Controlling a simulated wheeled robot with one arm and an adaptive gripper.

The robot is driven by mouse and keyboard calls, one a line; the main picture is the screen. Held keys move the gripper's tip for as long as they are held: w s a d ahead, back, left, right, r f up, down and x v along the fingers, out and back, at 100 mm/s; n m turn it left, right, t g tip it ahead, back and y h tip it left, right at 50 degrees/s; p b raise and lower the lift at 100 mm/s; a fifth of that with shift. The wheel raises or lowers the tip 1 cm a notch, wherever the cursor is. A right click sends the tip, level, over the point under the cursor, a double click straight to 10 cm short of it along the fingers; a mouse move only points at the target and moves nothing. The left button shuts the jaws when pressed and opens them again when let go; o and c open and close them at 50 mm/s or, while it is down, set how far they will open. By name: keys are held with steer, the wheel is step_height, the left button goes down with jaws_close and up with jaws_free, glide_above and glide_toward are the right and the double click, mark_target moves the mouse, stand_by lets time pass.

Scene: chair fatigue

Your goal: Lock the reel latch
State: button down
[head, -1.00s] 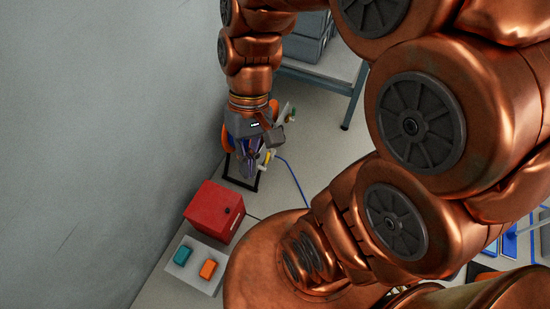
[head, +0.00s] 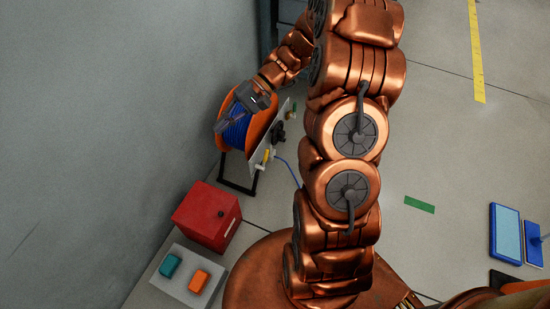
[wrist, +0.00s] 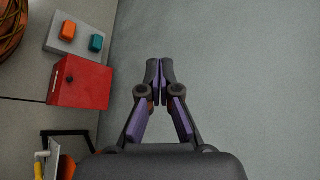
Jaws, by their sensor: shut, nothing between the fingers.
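The cable reel (head: 236,132) has orange flanges and blue cable, and stands on a black frame by the wall. A pale side plate (head: 257,158) carries a yellow latch-like part (head: 266,156) and a dark knob (head: 278,132). The latch's state is too small to tell.
A red box (head: 206,216) and a grey panel (head: 184,292) with teal and orange blocks lie nearer along the wall. A blue cable (head: 289,171) runs from the reel towards my base. The grey wall (head: 110,120) is close on the left.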

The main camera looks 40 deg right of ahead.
steer(key=w+d+f+m+t+y+b, duration=0.1)
steer(key=w+d+f+t+b, duration=0.1)
steer(key=w+d+f+b, duration=0.3)
steer(key=w+d+f+m+t+y, duration=0.1)
steer(key=d+f+m+t, duration=0.15)
steer(key=f, duration=0.45)
steer(key=m+t+b, duration=0.2)
steer(key=t+b, duration=0.1)
steer(key=b, duration=0.1)
glide_above(265, 159)
steer(key=s+a, duration=0.3)
step_height(265, 159, down, 8)
steer(key=s+d+f+m+t+h+b, duration=0.2)
steer(key=d+f+t+b, duration=0.2)
steer(key=d+f, duration=0.4)
steer(key=s+d+f+m+t+h+b, duration=0.1)
steer(key=d+f+m+t+h+b, duration=0.1)
steer(key=d+f, duration=0.7)
step_height(265, 159, down, 7)
steer(key=shift+s+d+r+m+t+h+b, duration=0.2)
steer(key=shift+s+m+t+h+b, duration=0.2)
steer(key=shift+m+t+b, duration=0.45)
steer(key=w+a+r+b, duration=0.1)
steer(key=w+a+b, duration=0.5)
steer(key=a, duration=0.3)
steer(key=shift+w+r, duration=0.35)
steer(key=shift+w, duration=0.25)
